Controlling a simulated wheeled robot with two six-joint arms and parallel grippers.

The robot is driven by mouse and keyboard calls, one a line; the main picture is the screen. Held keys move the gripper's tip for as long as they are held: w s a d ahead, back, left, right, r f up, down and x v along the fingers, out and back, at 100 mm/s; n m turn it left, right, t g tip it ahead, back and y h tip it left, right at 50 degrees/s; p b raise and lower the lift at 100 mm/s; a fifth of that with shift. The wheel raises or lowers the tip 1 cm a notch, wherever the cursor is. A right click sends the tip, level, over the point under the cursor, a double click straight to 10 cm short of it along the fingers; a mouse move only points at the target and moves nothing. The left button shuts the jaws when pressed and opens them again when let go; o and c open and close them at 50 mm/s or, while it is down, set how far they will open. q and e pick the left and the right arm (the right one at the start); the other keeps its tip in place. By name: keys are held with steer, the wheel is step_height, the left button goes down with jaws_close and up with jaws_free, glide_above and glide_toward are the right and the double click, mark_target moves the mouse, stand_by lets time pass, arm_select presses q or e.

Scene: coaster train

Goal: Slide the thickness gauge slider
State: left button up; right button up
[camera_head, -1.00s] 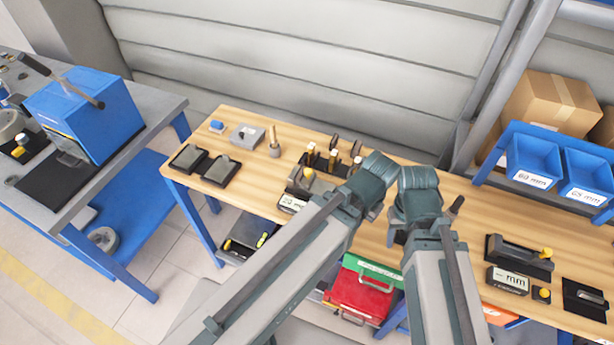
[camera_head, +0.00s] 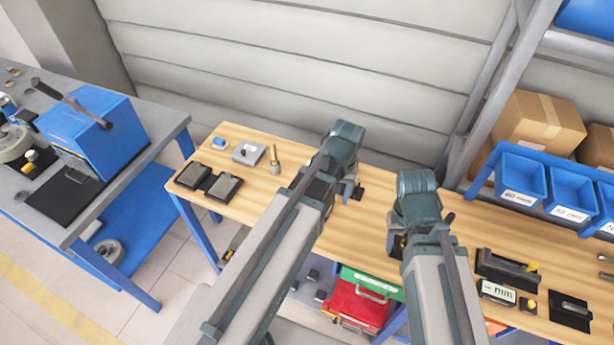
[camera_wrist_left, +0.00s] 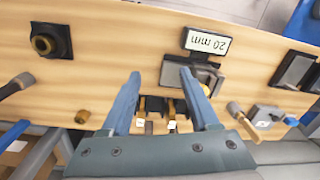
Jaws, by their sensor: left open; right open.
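The thickness gauge appears to be the black device (camera_head: 508,268) at the right of the wooden bench in the head view. It has a white "– mm" display (camera_head: 498,292) and a yellow knob (camera_head: 532,267), probably on its slider. My right gripper (camera_head: 397,244) is low over the bench, left of this gauge and apart from it. It is open and mostly hidden by its arm.
Two dark trays (camera_head: 193,175) and a grey block (camera_head: 248,153) lie at the bench's left. Blue bins (camera_head: 522,178) stand behind its right end. A black plate (camera_head: 571,310) lies right of the gauge. Bare wood lies between my right gripper and the bins.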

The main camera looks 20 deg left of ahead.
arm_select(q)
steer(key=w+a+r+n+p, duration=0.4)
steer(key=w+a+r+n, duration=0.2)
steer(key=a, duration=0.4)
steer(key=shift+a+h, duration=0.3)
steer(key=shift+a, duration=0.05)
arm_select(e)
step_height(320, 180, up, 6)
arm_select(q)
steer(key=shift+f, duration=0.15)
arm_select(e)
steer(key=shift+f, duration=0.15)
arm_select(q)
step_height(320, 180, down, 14)
steer(key=b, duration=1.3)
steer(key=shift+r+b, duration=0.25)
steer(key=shift+b, duration=0.15)
arm_select(e)
step_height(320, 180, down, 14)
steer(key=shift+r, duration=0.25)
arm_select(q)
jaws_close()
